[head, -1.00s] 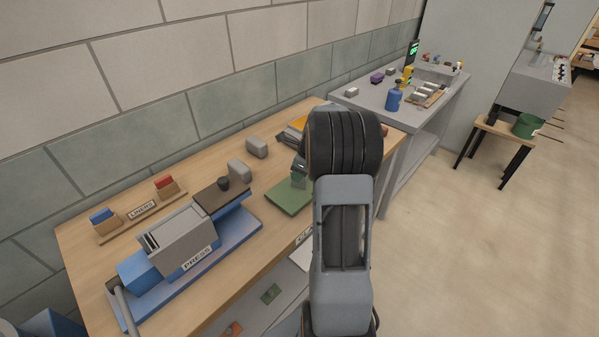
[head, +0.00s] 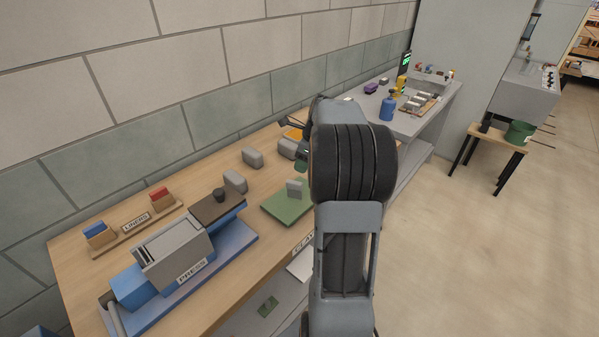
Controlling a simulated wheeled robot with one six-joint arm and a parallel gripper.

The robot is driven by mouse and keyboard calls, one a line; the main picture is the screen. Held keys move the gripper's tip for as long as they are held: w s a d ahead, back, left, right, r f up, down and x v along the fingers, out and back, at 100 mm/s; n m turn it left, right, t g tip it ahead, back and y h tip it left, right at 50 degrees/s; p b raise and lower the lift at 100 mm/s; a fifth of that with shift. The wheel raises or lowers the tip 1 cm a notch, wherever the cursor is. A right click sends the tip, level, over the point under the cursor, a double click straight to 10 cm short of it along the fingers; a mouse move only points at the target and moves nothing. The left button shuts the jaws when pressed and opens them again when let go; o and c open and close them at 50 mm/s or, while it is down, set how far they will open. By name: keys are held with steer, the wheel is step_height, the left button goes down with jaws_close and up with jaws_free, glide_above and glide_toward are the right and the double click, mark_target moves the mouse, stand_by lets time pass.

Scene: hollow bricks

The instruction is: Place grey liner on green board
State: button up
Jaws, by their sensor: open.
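A small grey liner (head: 295,188) stands upright on the green board (head: 280,210), near its right part. The green board lies flat on the wooden bench, right of the press. My gripper (head: 299,146) is open, above and behind the liner and apart from it. It is partly hidden behind my own arm. The right edge of the green board is close to my arm in the picture.
The blue and grey press (head: 175,245) fills the bench's front left. The liner rack (head: 135,222) with blue and red pieces stands by the wall. Rounded grey blocks (head: 252,157) sit along the bench.

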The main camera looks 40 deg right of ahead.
steer(key=s+a+r+n+h, duration=0.1)
steer(key=s+a+r+n, duration=0.15)
steer(key=a+n, duration=0.5)
steer(key=s+a+r+n, duration=0.2)
steer(key=s+a+n, duration=0.1)
steer(key=a+n, duration=0.5)
steer(key=s+a+f+n+t, duration=0.1)
steer(key=s+a+f+n, duration=0.3)
steer(key=s+a+n, duration=0.5)
steer(key=a+n, duration=0.1)
steer(key=n, duration=0.4)
steer(key=shift+s+h, duration=0.3)
steer(key=shift+h, duration=0.1)
steer(key=shift+d, duration=0.15)
